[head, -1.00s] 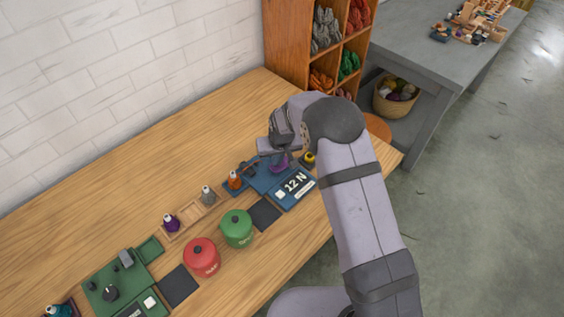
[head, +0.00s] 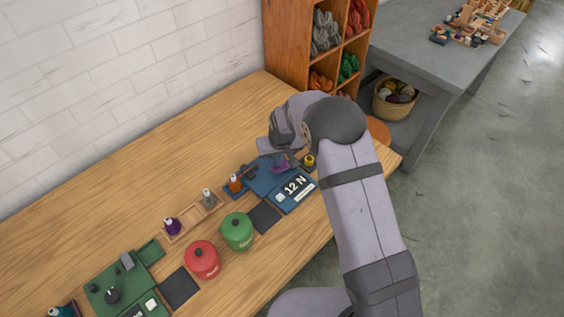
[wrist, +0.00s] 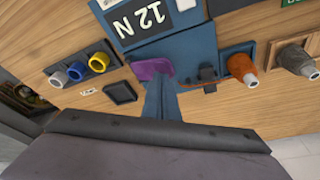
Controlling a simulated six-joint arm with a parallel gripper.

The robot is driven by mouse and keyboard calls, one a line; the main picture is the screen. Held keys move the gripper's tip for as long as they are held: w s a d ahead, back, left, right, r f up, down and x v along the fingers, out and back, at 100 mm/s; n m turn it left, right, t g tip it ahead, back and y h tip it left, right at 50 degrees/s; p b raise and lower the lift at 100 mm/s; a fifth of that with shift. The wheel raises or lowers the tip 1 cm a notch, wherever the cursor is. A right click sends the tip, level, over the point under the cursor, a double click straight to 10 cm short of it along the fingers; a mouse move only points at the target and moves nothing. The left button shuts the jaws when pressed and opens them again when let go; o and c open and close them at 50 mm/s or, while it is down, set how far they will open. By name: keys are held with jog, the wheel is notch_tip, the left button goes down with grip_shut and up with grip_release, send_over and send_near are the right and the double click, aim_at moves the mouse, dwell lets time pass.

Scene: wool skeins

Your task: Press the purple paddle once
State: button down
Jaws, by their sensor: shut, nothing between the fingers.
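The purple paddle (wrist: 152,69) sits on the blue device with a "12 N" display (wrist: 184,47). In the head view the paddle (head: 281,167) is partly hidden behind my gripper (head: 288,158). In the wrist view my gripper (wrist: 162,84) is shut and empty, with its fingertips at the paddle's near edge. They overlap the paddle's edge in the picture; I cannot tell whether they touch it. The device (head: 291,189) also shows in the head view, its display facing up.
An orange spool (wrist: 242,66) and a grey one (wrist: 297,60) stand beside the device. Blue and yellow pegs (wrist: 77,70) are on its other side. Red (head: 202,259) and green (head: 237,231) canisters and a green device (head: 117,287) stand along the wooden table. The table's back is clear.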

jog(key=shift+r+p, duration=1.6)
jog(key=shift+r, duration=1.2)
jog(key=s+d+f+g, duration=0.1)
jog(key=s, duration=0.2)
jog(key=s+d+f+g, duration=0.1)
jog(key=s+f, duration=0.1)
jog(key=s, duration=0.1)
jog(key=s+d+f, duration=0.1)
jog(key=s, duration=0.2)
jog(key=shift+s+f+g+h, duration=0.2)
jog(key=shift+f+g+h, duration=0.2)
jog(key=s+d+r+m+g, duration=0.15)
jog(key=s+d+r, duration=0.3)
jog(key=s, duration=0.75)
jog(key=s+d+r+n+g, duration=0.15)
jog(key=s+d+r, duration=0.35)
jog(key=s, duration=0.8)
jog(key=w+d+r+m+t, duration=0.2)
jog(key=w+d+r+m, duration=0.1)
jog(key=d+r, duration=0.1)
jog(key=shift+d+r+t, duration=0.15)
jog(key=shift+r+t, duration=0.15)
jog(key=shift+r, duration=0.45)
